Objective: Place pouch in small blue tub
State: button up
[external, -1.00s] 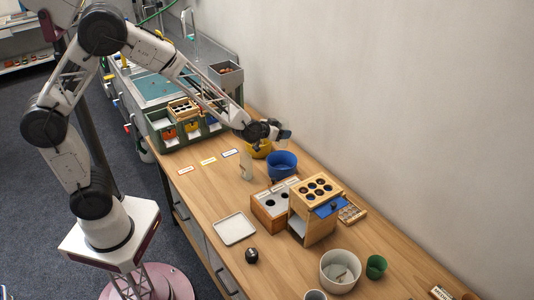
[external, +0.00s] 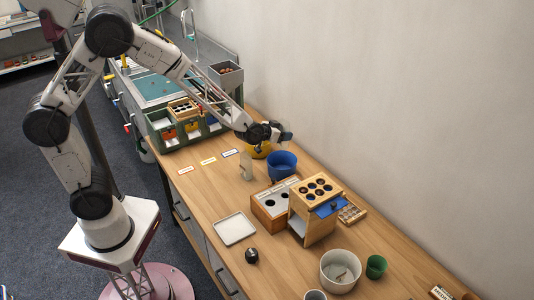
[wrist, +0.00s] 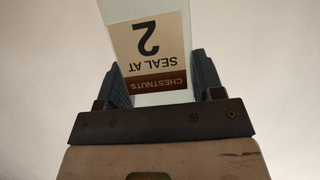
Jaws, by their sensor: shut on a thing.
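The pouch (wrist: 152,50) is a pale bag with a white and brown label reading "CHESTNUTS SEAL AT 2", upside down in the wrist view. My gripper (wrist: 152,92) is shut on it, one finger on each side. The pouch's far end runs out of the top of that view. In the external view, my gripper (external: 286,137) is above and behind the small blue tub (external: 282,166), near the wall. The held pouch cannot be made out there.
A yellow tub (external: 259,152) stands just left of the blue tub. A pale upright item (external: 246,167) stands in front of them. A wooden box with holes (external: 318,210) is to the right.

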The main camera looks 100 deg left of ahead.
notch_tip(320, 180, down, 11)
jog(key=shift+f, duration=0.2)
dwell(0.9)
jog(key=o, duration=1)
jog(key=shift+s, duration=0.1)
jog(key=s+d, duration=0.6)
jog(key=shift+s+d, duration=0.25)
jog(key=shift+d, duration=0.05)
dwell(0.3)
dwell(0.6)
